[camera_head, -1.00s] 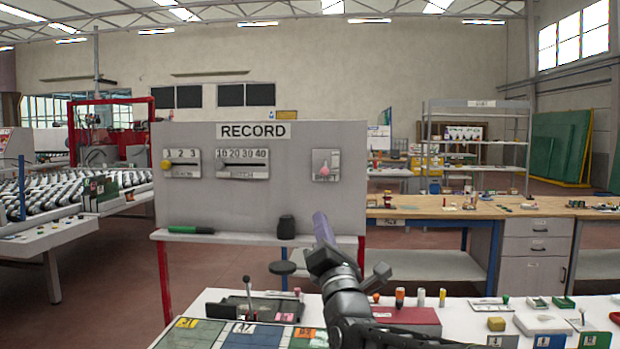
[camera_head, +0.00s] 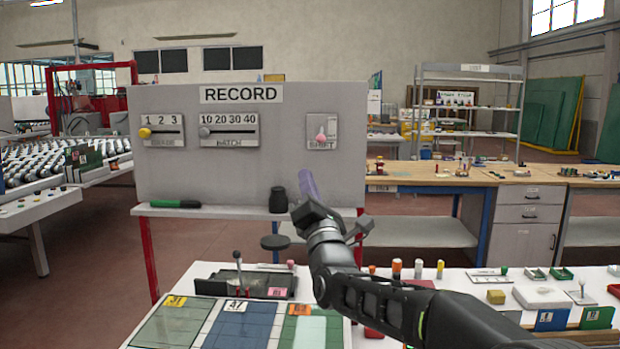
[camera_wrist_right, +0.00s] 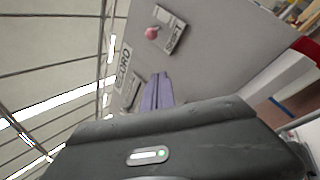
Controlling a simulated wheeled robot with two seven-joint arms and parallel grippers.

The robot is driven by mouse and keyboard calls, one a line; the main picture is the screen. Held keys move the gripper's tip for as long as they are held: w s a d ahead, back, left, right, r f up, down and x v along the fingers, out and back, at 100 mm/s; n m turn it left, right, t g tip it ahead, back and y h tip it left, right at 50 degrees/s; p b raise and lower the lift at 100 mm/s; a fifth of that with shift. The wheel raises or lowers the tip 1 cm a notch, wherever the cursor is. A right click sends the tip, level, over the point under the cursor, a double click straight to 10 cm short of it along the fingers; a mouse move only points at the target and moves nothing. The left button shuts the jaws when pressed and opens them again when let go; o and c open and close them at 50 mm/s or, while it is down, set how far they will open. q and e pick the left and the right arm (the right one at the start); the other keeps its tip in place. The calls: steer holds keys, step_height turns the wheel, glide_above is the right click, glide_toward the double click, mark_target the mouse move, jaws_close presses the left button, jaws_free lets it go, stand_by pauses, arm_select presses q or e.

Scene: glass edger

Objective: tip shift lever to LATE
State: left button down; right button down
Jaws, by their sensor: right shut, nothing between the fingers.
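The shift lever (camera_head: 321,134) has a pink knob and sits on a small light plate labelled SHIFT (camera_head: 322,145) at the right of the grey RECORD board (camera_head: 240,170). In the right wrist view the pink knob (camera_wrist_right: 152,33) stands out from its plate, apart from the fingers. My right gripper (camera_head: 306,183) is shut and empty, its purple fingers pointing up, below and slightly left of the lever in the head view. The fingers (camera_wrist_right: 158,92) also show in the right wrist view. The LATE marking cannot be read. My left gripper is in neither view.
The board also bears a yellow slider knob (camera_head: 145,133) and a grey batch slider knob (camera_head: 205,132). A white table (camera_head: 450,290) with trays and small items lies in front.

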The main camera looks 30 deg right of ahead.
mark_target(321, 134)
steer(key=p+x, duration=0.3)
steer(key=x, duration=0.5)
steer(key=shift+w+r, duration=0.2)
steer(key=s, duration=0.1)
steer(key=s+d, duration=0.1)
steer(key=s+r, duration=0.1)
steer(key=shift+s+d+p, duration=0.3)
steer(key=shift+d+p, duration=0.05)
steer(key=shift+p, duration=0.05)
steer(key=shift+d+r, duration=0.1)
steer(key=shift+r, duration=0.05)
